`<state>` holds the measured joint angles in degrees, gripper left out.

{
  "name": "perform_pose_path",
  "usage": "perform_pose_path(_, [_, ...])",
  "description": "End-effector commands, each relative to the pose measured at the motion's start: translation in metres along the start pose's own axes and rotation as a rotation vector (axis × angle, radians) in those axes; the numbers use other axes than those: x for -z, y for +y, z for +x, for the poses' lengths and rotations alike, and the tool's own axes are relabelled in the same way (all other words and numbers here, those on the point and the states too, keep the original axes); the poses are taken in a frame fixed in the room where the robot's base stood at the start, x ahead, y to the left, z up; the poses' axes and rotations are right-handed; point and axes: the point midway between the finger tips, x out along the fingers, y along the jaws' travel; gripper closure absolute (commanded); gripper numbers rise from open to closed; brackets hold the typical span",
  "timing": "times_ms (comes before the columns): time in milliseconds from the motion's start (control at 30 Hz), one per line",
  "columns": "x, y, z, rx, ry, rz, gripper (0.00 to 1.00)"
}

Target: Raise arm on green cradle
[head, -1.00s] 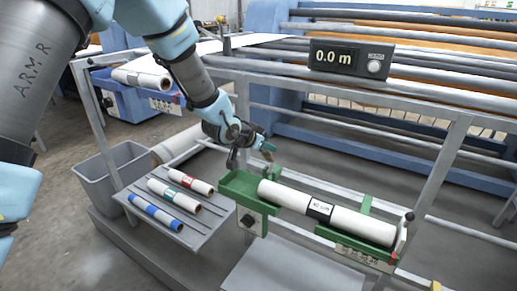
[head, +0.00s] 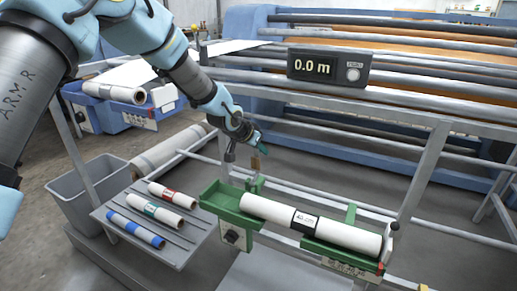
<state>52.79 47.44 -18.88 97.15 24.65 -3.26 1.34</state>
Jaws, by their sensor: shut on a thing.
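The green cradle (head: 226,204) is mounted on the frame at lower centre. It bears a white roll (head: 350,235) with a black-and-white label band. My gripper (head: 258,150) is above the cradle's left end, higher than the roll and apart from it. Its jaws are shut on a small piece that looks like the end of the cradle's arm (head: 256,163). The wrist and fingers hide much of this piece, and its join to the cradle is unclear.
A grey tray (head: 190,238) with several small banded rolls is left of the cradle. A grey bin (head: 90,200) stands further left. A blue cradle (head: 105,110) holds another roll behind. The press rails and the 0.0 m display (head: 328,68) lie beyond my gripper.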

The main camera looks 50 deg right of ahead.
Motion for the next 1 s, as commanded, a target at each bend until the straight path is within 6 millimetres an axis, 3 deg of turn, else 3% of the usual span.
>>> perform_pose_path(1000, [-0.0086, 0.0029, 0.0067, -0.014, -0.062, -0.003, 1.0])
